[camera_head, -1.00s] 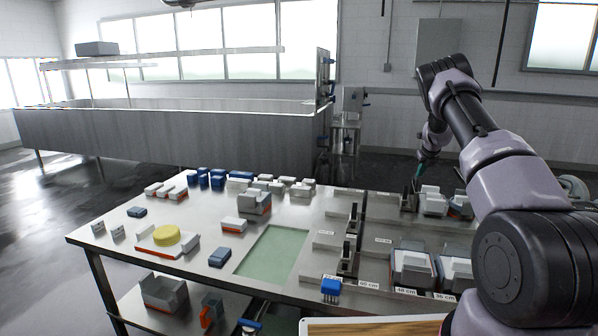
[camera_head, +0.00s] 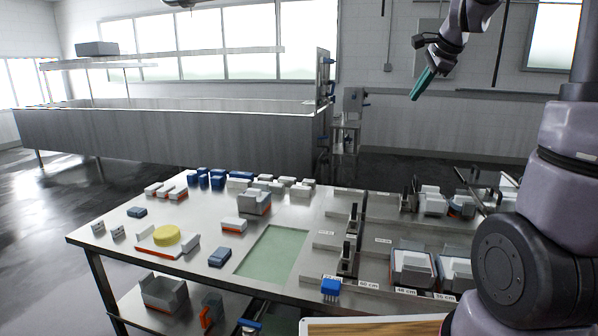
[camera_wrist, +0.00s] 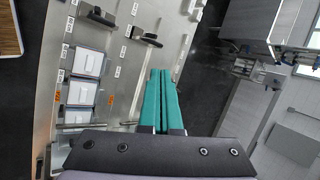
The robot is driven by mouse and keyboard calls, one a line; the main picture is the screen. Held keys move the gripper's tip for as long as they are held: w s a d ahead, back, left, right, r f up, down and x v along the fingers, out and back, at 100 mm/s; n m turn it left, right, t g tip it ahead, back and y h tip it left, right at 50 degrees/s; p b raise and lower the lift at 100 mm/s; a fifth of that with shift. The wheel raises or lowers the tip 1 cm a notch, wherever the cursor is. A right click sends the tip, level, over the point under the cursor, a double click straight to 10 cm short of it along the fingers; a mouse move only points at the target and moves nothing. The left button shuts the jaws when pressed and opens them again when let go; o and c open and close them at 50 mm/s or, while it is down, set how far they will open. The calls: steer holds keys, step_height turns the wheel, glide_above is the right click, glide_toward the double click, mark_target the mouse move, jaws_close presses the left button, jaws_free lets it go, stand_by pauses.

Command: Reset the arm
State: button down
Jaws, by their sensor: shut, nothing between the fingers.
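My gripper (camera_head: 418,88) is raised high at the upper right in the head view, well above the back right of the steel table (camera_head: 120,238). Its two green fingers are together with nothing between them. In the wrist view the closed fingers (camera_wrist: 161,98) point away over the table's edge, and no object touches them. My arm rises along the right side of the head view.
The table holds a yellow cheese (camera_head: 166,235), a green panel (camera_head: 271,255), blue blocks (camera_head: 204,177) and grey moulds (camera_head: 411,265) in labelled bays. A long steel vat (camera_head: 170,133) stands behind at left. The air around my gripper is clear.

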steer(key=s+a+n, duration=0.2)
steer(key=s+n, duration=0.2)
steer(key=s, duration=0.5)
steer(key=s+a+f+n, duration=0.1)
steer(key=s+a+n, duration=0.1)
steer(key=s+n, duration=0.3)
steer(key=s+a+n, duration=0.3)
steer(key=s+n, duration=0.1)
steer(key=s, duration=0.9)
steer(key=shift+f, duration=0.3)
steer(key=shift+s+a, duration=0.1)
